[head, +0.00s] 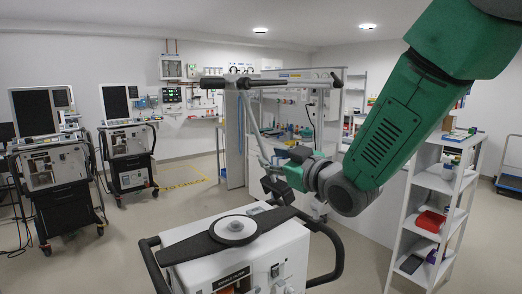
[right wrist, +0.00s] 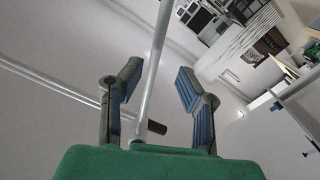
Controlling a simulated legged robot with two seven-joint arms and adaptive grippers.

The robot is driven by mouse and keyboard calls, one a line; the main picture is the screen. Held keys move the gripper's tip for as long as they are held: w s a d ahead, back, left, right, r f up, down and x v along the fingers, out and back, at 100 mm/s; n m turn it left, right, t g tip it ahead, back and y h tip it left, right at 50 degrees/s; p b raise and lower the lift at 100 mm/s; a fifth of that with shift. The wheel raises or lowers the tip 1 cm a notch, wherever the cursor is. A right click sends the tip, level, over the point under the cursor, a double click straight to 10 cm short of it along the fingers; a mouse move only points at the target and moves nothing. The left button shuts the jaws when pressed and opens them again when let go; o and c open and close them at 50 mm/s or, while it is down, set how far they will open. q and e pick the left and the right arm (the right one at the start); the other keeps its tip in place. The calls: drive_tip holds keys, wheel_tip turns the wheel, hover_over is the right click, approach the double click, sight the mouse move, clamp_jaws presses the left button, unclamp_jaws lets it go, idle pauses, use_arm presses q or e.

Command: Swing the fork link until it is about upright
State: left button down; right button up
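The fork link appears to be the slim grey link (head: 254,125) in the head view. It hangs from a horizontal bar (head: 290,81) and slants down to the right, off upright. Its lower end is close to my right gripper (head: 274,184). In the right wrist view a pale rod (right wrist: 155,60), which looks like this link, passes between the fingers of my right gripper (right wrist: 158,76). The fingers stand apart, with the rod nearer the left finger; I see no clamping. My left gripper is not in view.
A white cart (head: 240,262) with black handles and a dark flat piece on top stands in front, below my right gripper. A white shelf rack (head: 436,198) is at the right. Two ventilators (head: 50,165) (head: 128,145) stand at the left. Floor between is clear.

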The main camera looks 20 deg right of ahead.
sight(265, 153)
drive_tip(key=x, duration=0.4)
drive_tip(key=shift+a+r+p, duration=0.1)
drive_tip(key=shift+p, duration=0.25)
drive_tip(key=shift+w, duration=0.3)
drive_tip(key=shift+w+d, duration=0.15)
drive_tip(key=shift+d, duration=0.6)
drive_tip(key=shift+a, duration=0.2)
drive_tip(key=c, duration=0.6)
drive_tip(key=shift+a, duration=0.4)
clamp_jaws()
